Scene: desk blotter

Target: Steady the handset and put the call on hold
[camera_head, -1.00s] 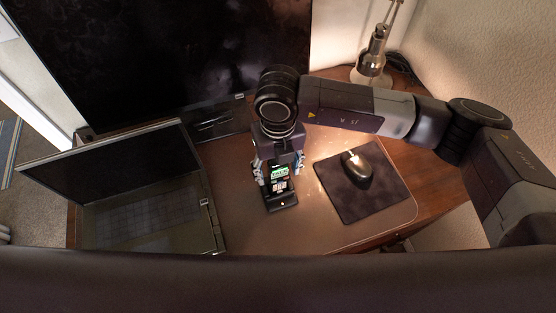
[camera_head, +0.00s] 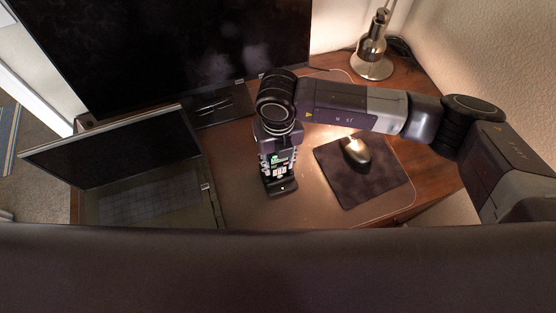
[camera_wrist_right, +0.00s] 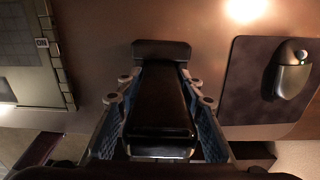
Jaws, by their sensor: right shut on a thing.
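The handset (camera_head: 279,168) is dark, with a lit green screen and pale keys. It stands in a small black base (camera_head: 283,187) on the desk blotter (camera_head: 240,190). In the right wrist view the handset (camera_wrist_right: 160,105) shows as a dark glossy block, with the base (camera_wrist_right: 160,50) beyond its far end. My right gripper (camera_head: 279,163) comes down from above and is shut on the handset, one blue-padded finger on each side. In the wrist view the gripper (camera_wrist_right: 161,92) flanks it. My left gripper is not in view.
An open laptop (camera_head: 150,203) stands to the left and a large monitor (camera_head: 180,50) behind. A mouse (camera_head: 356,152) lies on a dark mouse pad (camera_head: 370,185) to the right. A metal lamp (camera_head: 372,60) stands at the back right. Bare blotter lies between laptop and handset.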

